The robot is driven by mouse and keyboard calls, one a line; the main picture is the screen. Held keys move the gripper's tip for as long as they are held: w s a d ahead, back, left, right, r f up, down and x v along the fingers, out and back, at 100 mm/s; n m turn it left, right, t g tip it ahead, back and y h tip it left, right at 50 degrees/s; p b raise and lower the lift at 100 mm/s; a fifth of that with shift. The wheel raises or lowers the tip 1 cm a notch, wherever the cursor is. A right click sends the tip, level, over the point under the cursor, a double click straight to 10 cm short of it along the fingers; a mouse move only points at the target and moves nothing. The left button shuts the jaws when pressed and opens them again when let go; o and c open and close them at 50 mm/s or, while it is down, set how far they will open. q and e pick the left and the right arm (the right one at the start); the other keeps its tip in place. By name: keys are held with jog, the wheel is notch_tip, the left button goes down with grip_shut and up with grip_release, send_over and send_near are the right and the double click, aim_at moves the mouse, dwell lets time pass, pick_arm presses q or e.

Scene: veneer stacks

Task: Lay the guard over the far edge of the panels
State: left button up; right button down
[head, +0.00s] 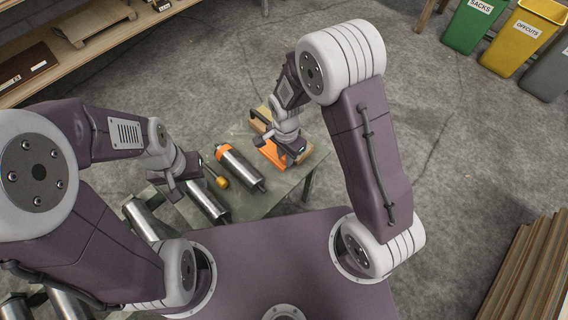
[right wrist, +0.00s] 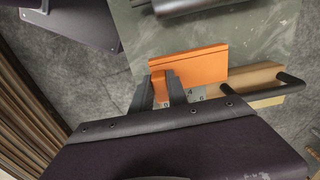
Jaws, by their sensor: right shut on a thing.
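The orange guard (right wrist: 205,66) shows in the right wrist view as a flat orange piece at the dark fingers of my right gripper (right wrist: 168,86). In the head view the guard (head: 272,153) is over the right part of the table, beside my right gripper (head: 289,150), which is shut on it. A tan wooden block (right wrist: 268,82) with a dark handle lies beside the guard; I cannot tell whether they touch. My left gripper (head: 186,170) hangs over the table's left part; its fingertips are unclear. Stacked brown panels (head: 535,270) stand at the lower right.
Wooden shelving (head: 80,58) is at upper left. Bins (head: 521,40) stand at upper right. Concrete floor between is clear.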

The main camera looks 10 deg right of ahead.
notch_tip(320, 180, down, 4)
jog(key=shift+f+b, duration=0.1)
jog(key=shift+b, duration=0.8)
jog(key=c, duration=1.3)
grip_release()
